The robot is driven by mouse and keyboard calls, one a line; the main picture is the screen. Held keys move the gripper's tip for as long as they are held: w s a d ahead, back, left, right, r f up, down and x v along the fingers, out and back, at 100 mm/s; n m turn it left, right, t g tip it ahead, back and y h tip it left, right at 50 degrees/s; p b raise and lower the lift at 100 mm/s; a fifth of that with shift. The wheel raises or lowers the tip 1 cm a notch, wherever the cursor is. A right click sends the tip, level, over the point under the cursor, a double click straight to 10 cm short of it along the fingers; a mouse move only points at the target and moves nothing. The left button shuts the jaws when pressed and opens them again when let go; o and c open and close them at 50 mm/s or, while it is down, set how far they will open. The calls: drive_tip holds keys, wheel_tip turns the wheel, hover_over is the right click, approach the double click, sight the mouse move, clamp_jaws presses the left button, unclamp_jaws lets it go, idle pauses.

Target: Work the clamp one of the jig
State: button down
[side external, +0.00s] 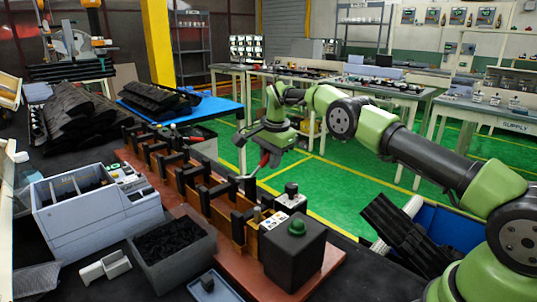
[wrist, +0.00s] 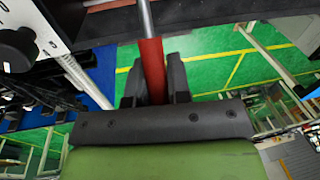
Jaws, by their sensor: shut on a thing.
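The jig (side external: 168,187) is a long red-brown base with a row of black clamp brackets along a wooden-coloured strip. A clamp lever with a red handle (side external: 264,160) and a metal rod rises on its far side, near the middle of its length. My gripper (side external: 270,150) is shut on that red handle. In the wrist view the red handle (wrist: 152,65) stands between the two black fingers of my gripper (wrist: 153,78), its metal rod running up out of the frame. The clamp's lower end is hidden in the wrist view.
A dark box with a green button (side external: 297,232) stands at the jig's near end, beside a small white unit with a black knob (side external: 291,198). A grey bin (side external: 172,250) and a white-grey machine (side external: 95,215) stand left. A blue crate (side external: 450,226) with black parts is right.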

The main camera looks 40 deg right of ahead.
drive_tip(key=shift+f+y, duration=0.15)
drive_tip(key=shift+y, duration=0.15)
drive_tip(key=c, duration=1.1)
unclamp_jaws()
